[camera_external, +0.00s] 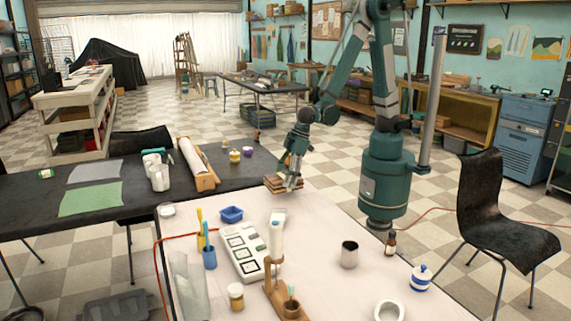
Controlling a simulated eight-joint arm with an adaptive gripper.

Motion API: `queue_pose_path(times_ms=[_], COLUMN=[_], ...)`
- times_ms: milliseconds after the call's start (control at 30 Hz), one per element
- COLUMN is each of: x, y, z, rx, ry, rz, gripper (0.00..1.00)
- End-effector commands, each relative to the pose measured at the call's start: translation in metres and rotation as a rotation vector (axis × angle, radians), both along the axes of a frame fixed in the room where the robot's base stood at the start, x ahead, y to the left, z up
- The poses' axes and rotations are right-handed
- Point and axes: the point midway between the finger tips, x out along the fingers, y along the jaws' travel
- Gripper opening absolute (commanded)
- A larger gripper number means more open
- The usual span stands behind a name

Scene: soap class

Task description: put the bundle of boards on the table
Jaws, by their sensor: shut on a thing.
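The bundle of boards (275,184) is a small stack of flat brown wooden pieces. My gripper (290,184) is shut on it, with the fingers pointing down. The bundle is at the far edge of the pale table (330,215), near the corner where the dark table adjoins. Whether it touches the tabletop or hangs just above it, I cannot tell. Part of the bundle is hidden behind the fingers.
A metal cup (348,254), brown bottle (390,243) and blue-white jar (421,278) stand right. The table's middle has bare room.

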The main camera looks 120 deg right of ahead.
Motion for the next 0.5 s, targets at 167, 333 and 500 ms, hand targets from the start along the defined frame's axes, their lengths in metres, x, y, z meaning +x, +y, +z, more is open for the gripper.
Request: queue_pose_path(times_ms=[167, 333, 500], x=[0.000, 0.000, 0.000], y=[0.000, 0.000, 0.000], z=[-0.016, -0.032, -0.039], rx=[0.000, 0.000, 0.000], ry=[0.000, 0.000, 0.000], rz=[0.000, 0.000, 0.000], gripper=[0.48, 0.48, 0.48])
